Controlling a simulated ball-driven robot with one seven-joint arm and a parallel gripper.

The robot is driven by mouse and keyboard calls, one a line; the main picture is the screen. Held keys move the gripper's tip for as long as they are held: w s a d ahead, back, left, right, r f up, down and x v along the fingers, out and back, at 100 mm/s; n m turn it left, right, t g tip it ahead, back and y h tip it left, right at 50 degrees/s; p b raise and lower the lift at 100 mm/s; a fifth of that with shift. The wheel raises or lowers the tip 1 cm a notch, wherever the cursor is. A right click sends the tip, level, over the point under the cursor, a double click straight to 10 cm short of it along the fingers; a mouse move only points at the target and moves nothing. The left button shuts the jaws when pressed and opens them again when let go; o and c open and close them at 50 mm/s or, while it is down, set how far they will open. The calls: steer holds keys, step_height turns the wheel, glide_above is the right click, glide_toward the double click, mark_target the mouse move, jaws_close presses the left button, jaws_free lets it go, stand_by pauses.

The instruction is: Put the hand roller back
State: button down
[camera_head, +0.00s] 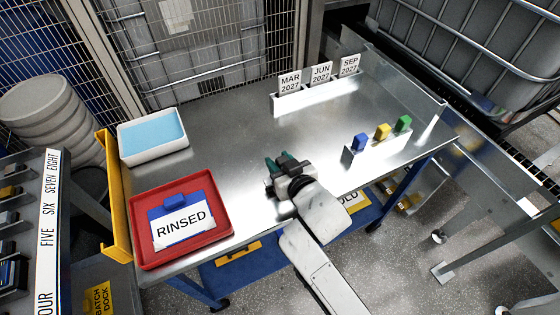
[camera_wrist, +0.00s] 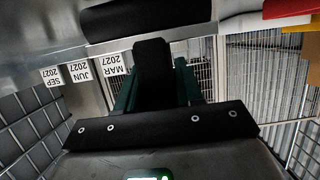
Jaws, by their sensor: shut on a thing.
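My gripper (camera_head: 284,165) is above the front middle of the steel table (camera_head: 235,140), its dark green fingers pointing away from my body. In the wrist view my gripper (camera_wrist: 156,82) is shut on a black piece between its fingers. This appears to be the handle of the hand roller (camera_wrist: 148,20), whose wide, dark, rounded body lies across the top of that view. In the head view the roller is mostly hidden by the gripper and cannot be made out clearly. I cannot tell whether it touches the table.
A red tray (camera_head: 225,232) with a blue RINSED board (camera_head: 183,216) is at the table's front left. A white tub (camera_head: 180,147) with blue content stands behind it. A white card holder (camera_head: 318,92) is at the back; a rack with coloured blocks (camera_head: 378,147) is right.

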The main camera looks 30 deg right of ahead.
steer(key=shift+f, duration=0.1)
stand_by(0.4)
jaws_free()
stand_by(0.8)
steer(key=shift+s, duration=4.5)
